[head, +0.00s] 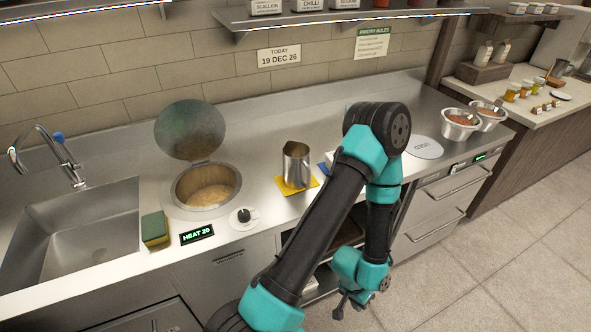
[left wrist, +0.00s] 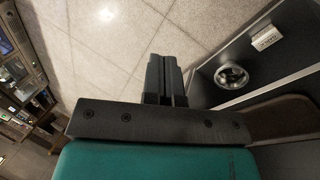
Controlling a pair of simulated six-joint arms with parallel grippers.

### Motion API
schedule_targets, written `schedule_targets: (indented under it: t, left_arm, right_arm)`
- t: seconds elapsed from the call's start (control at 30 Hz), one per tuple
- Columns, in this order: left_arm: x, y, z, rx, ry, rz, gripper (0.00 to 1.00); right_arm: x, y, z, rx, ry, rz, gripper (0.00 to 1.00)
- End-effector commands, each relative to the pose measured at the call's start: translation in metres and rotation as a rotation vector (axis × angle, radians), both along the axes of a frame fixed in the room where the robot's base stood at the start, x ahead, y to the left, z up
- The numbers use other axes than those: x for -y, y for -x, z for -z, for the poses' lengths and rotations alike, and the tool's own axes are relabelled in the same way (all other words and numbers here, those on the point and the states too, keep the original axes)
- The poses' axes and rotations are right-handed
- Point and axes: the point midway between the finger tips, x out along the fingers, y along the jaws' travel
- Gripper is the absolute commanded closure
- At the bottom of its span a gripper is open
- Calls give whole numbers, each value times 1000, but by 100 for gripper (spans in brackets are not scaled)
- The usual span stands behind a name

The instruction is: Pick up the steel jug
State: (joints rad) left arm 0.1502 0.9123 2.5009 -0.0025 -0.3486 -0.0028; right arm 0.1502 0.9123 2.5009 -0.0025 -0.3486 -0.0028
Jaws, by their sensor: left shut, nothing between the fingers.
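The steel jug (head: 296,163) stands upright and open-topped on a yellow mat (head: 284,189) at the middle of the steel counter. My left arm reaches up across the counter to the right of the jug, then bends down. Its gripper (head: 341,308) hangs in front of the counter, low over the floor, well apart from the jug. In the left wrist view the two fingers (left wrist: 166,78) are together with nothing between them, and the jug does not show. My right gripper is not in view.
Left of the jug are a lidded well (head: 208,165) with its lid raised, a heat knob (head: 244,214), a sponge (head: 155,229) and a sink (head: 85,225). A white USED disc (head: 424,147) and two bowls (head: 460,124) lie right. My arm partly hides a blue mat (head: 329,157).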

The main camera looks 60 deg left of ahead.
Motion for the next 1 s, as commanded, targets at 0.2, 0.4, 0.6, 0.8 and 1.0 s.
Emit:
schedule_targets:
  t: [0.2, 0.4, 0.6, 0.8, 1.0]
  left_arm:
    - [0, 0, 0, 0, 0, 0, 100]
    - [0, 0, 0, 0, 0, 0, 91]
    - [0, 0, 0, 0, 0, 0, 72]
    - [0, 0, 0, 0, 0, 0, 53]
    - [0, 0, 0, 0, 0, 0, 34]
  right_arm:
    - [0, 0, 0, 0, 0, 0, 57]
    - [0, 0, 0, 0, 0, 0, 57]
    - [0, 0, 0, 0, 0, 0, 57]
    - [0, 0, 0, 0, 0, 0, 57]
    - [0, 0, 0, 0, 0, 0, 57]
